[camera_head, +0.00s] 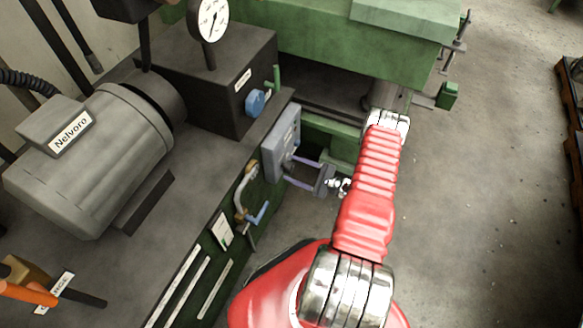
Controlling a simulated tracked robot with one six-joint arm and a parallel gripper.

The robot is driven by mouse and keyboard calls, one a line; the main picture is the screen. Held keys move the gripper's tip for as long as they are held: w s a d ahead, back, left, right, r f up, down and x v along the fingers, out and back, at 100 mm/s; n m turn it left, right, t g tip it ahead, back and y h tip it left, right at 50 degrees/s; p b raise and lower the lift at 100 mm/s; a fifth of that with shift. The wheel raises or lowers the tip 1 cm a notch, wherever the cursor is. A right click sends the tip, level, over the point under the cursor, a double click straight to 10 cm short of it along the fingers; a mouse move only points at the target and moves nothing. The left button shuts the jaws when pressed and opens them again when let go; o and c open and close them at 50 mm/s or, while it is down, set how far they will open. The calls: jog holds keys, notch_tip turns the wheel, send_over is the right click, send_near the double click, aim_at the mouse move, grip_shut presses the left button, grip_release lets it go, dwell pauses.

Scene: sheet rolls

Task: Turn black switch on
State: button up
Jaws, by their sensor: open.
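A grey switch box (283,141) is mounted on the side of the dark green machine base, near the middle of the view. A small dark part on its front, at the tips of my gripper, may be the black switch, but it is too small to make out its position. My gripper (291,169) is open in front of the box's lower right part. Its two purple-grey fingers point left toward the box face, one above the other. I cannot tell whether they touch the box. My red arm reaches up from the bottom and hides the floor behind it.
A blue knob (255,102) and a green lever (277,77) sit on the dark block up left of the box. A curved pipe with a blue-handled valve (259,213) is close below left. A grey motor (95,155) stands left. Open floor (480,200) lies right.

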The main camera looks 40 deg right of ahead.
jog(key=shift+x, duration=0.9)
jog(key=shift+c, duration=0.6)
jog(key=c, duration=0.9)
jog(key=shift+d, duration=0.15)
jog(key=shift+c, duration=0.3)
